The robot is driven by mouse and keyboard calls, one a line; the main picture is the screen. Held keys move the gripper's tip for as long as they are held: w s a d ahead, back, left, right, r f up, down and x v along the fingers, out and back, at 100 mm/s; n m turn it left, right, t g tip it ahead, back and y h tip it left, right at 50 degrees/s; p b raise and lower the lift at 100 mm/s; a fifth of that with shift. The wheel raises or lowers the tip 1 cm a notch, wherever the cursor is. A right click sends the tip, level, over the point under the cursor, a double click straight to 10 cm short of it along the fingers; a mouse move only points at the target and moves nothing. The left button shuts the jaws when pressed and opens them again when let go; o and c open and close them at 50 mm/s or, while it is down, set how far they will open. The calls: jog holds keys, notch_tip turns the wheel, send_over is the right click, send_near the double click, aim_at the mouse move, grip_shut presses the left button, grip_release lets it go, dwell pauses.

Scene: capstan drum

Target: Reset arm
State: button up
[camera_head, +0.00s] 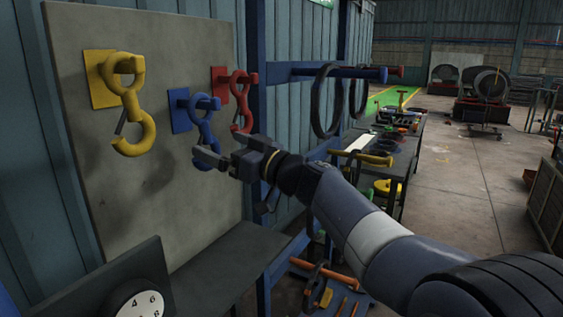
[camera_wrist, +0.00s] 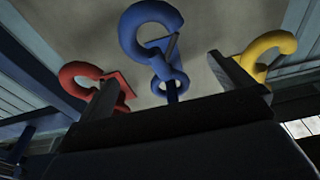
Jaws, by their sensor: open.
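My arm reaches in from the lower right in the head view, and my gripper (camera_head: 212,157) is at the hook board. It is open, with its fingers close to the blue hook (camera_head: 205,130); I cannot tell whether they touch. In the wrist view the blue hook (camera_wrist: 155,40) stands between and beyond the two fingers (camera_wrist: 165,85). The blue hook hangs from a blue peg on the board. A yellow hook (camera_head: 133,110) hangs to its left and a red hook (camera_head: 240,100) to its right.
A grey board (camera_head: 190,230) backs the hooks. Below it is a dark shelf (camera_head: 225,265) with a dial (camera_head: 145,303) at its left. A blue bar (camera_head: 330,72) with black rings juts out on the right. A workbench (camera_head: 400,150) stands behind my arm. Floor at right is mostly clear.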

jog(key=b+v, duration=0.2)
jog(key=v, duration=0.7)
jog(key=p+x, duration=0.1)
jog(key=x, duration=0.2)
jog(key=p+x, duration=0.1)
jog(key=x, duration=0.3)
jog(key=p+x, duration=0.2)
jog(key=x, duration=0.2)
jog(key=shift+s+r, duration=0.1)
jog(key=shift+r, duration=0.15)
jog(key=shift+r+p, duration=0.15)
jog(key=shift+p, duration=0.3)
jog(key=shift+s+d+r+p, duration=0.25)
jog(key=shift+d+r+p, duration=0.15)
jog(key=shift+p, duration=0.8)
jog(key=shift+s+d+f, duration=0.15)
jog(key=shift+d+f, duration=0.1)
jog(key=shift+d, duration=0.1)
jog(key=r+b+v, duration=0.1)
jog(key=b+v, duration=0.7)
jog(key=v, duration=0.2)
jog(key=shift+r, duration=0.85)
jog(key=shift+d+f, duration=0.1)
jog(key=shift+d, duration=0.15)
